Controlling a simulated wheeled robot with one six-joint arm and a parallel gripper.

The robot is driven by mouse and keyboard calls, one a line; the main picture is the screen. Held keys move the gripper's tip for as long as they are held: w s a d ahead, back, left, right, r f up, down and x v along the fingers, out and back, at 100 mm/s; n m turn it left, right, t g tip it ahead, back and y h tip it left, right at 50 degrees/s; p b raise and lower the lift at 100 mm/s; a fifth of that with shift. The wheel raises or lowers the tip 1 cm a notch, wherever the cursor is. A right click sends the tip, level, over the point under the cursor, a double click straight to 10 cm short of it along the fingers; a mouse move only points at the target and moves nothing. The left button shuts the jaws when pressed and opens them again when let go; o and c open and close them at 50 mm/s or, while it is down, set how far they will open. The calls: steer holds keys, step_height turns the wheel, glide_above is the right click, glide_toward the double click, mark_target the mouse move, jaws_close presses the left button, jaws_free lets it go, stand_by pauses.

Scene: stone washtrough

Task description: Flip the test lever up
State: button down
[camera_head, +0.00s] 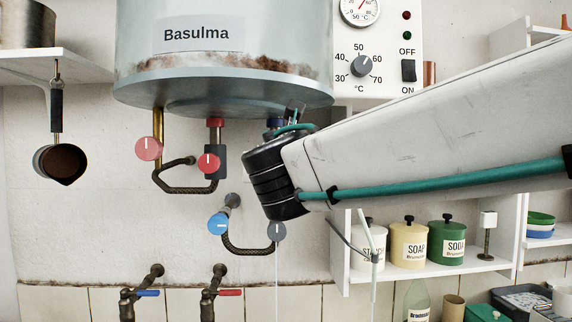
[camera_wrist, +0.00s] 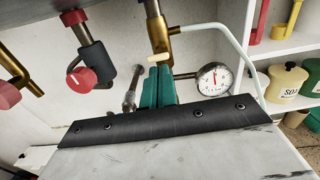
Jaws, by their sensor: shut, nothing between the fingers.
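The test lever (camera_wrist: 160,58) appears to be the short cream bar on the side of a brass valve (camera_wrist: 157,33) in the wrist view. It sits roughly level, across the tips of my fingers. My gripper (camera_wrist: 159,71) has teal fingers, shut and empty, with the tips just below or against the bar. I cannot tell whether they touch. In the head view my arm and black wrist hide the valve, the lever and most of my gripper under the boiler (camera_head: 222,75).
A round gauge (camera_wrist: 214,78) and a pale bent tube (camera_wrist: 245,55) stand close right of my fingers. Red-knobbed valves (camera_wrist: 82,76) hang to the left. A shelf with a green soda jar (camera_head: 446,243) lies right. A dark pan (camera_head: 60,163) hangs far left.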

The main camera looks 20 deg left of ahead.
step_height(320, 180, down, 4)
steer(key=s, duration=0.1)
steer(key=s+d+r, duration=0.3)
steer(key=s+r, duration=0.3)
steer(key=s, duration=0.1)
steer(key=shift+s+r, duration=0.2)
steer(key=shift+r, duration=0.2)
